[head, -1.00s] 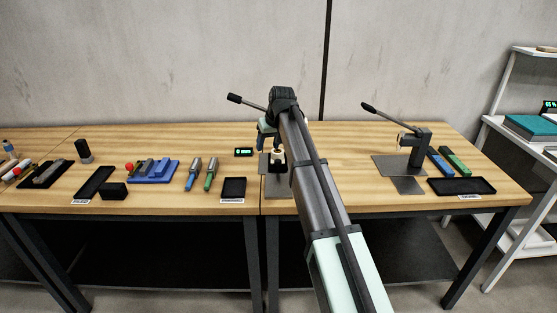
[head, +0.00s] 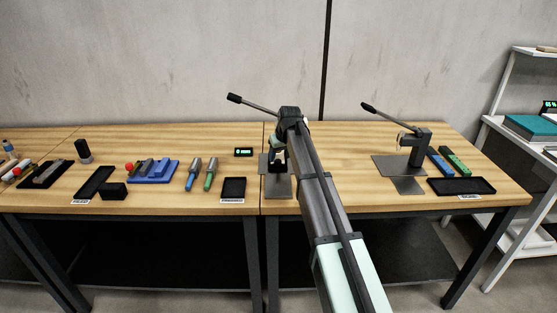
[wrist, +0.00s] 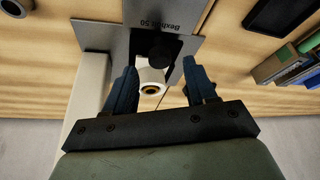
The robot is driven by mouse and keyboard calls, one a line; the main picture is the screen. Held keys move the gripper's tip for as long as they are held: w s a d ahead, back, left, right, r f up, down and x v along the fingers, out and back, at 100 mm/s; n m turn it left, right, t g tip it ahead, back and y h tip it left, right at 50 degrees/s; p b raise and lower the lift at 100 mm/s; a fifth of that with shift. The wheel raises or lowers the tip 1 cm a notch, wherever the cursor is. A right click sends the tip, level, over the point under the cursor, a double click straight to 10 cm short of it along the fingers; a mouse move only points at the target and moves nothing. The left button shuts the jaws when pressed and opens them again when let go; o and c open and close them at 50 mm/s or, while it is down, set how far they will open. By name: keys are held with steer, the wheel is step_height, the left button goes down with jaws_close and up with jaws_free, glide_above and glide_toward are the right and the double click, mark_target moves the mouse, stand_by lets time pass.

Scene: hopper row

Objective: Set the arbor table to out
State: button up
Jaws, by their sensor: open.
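The press in the middle of the bench shows its lever (head: 252,103) and grey base plate (head: 280,188) in the head view; my arm hides most of its body. In the wrist view a grey plate (wrist: 145,32) marked "Bexhill 50" lies beyond my fingers. A round black knob (wrist: 161,56) and a pale cylinder with a brass-coloured ring (wrist: 151,85) show between the fingers. My gripper (wrist: 160,70) is open, one blue finger on each side of them; I cannot tell whether it touches either. In the head view my gripper (head: 278,152) is over the base plate.
A second lever press (head: 415,150) stands at the right, with a black tray (head: 461,186) in front. Left of the middle press are a small display (head: 243,152), a black tray (head: 234,188), two handled tools (head: 201,174) and a blue fixture (head: 152,172).

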mark_target(278, 161)
steer(key=shift+x, duration=1.5)
jaws_close()
